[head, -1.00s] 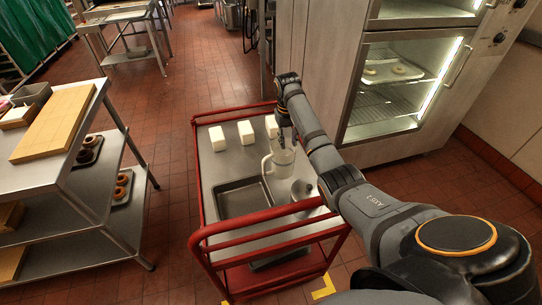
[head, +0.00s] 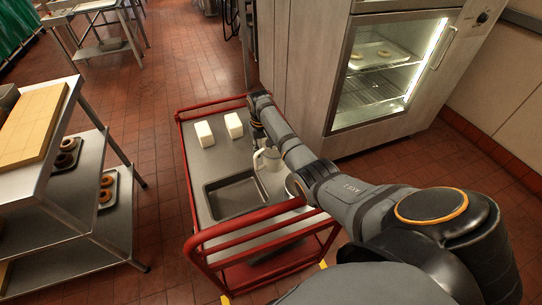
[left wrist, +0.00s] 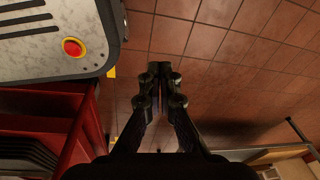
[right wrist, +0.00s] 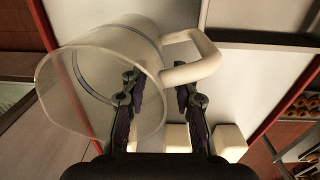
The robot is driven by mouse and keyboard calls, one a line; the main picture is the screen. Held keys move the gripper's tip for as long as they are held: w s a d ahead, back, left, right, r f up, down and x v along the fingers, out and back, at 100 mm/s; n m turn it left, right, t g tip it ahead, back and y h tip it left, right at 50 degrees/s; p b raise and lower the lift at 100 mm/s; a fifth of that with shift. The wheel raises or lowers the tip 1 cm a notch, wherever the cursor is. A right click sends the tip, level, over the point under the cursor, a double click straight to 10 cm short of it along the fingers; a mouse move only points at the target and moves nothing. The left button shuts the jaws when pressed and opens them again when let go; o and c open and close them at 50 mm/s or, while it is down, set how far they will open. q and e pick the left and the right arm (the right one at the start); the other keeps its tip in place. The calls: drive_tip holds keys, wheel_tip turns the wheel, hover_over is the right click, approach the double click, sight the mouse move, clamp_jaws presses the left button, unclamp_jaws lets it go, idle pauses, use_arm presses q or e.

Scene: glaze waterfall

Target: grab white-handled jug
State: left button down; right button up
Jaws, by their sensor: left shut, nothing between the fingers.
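The white-handled jug (head: 271,163), clear-sided, stands on the red-framed cart, partly hidden by my right arm. In the right wrist view the jug (right wrist: 92,82) fills the left side, its white handle (right wrist: 208,55) pointing right. My right gripper (right wrist: 157,92) is open. One fingertip overlaps the jug's clear body and the other is just below the handle; I cannot tell whether either touches. In the head view the right gripper (head: 261,138) is at the jug, mostly hidden. My left gripper (left wrist: 160,85) is shut and empty above the tiled floor, outside the head view.
The cart (head: 188,190) has a red rail. A grey tray (head: 236,213) lies beside the jug, and white blocks (head: 204,134) stand behind. A metal bowl-like thing is partly hidden by my arm. A lit oven cabinet (head: 383,75) stands right, a shelf table (head: 60,190) left.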

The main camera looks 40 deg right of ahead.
drive_tip(key=shift+w+f, duration=0.1)
drive_tip(key=shift+f, duration=0.85)
clamp_jaws()
use_arm(q)
drive_tip(key=shift+s+f, duration=0.15)
drive_tip(key=shift+s, duration=0.65)
use_arm(e)
drive_tip(key=shift+r, duration=0.1)
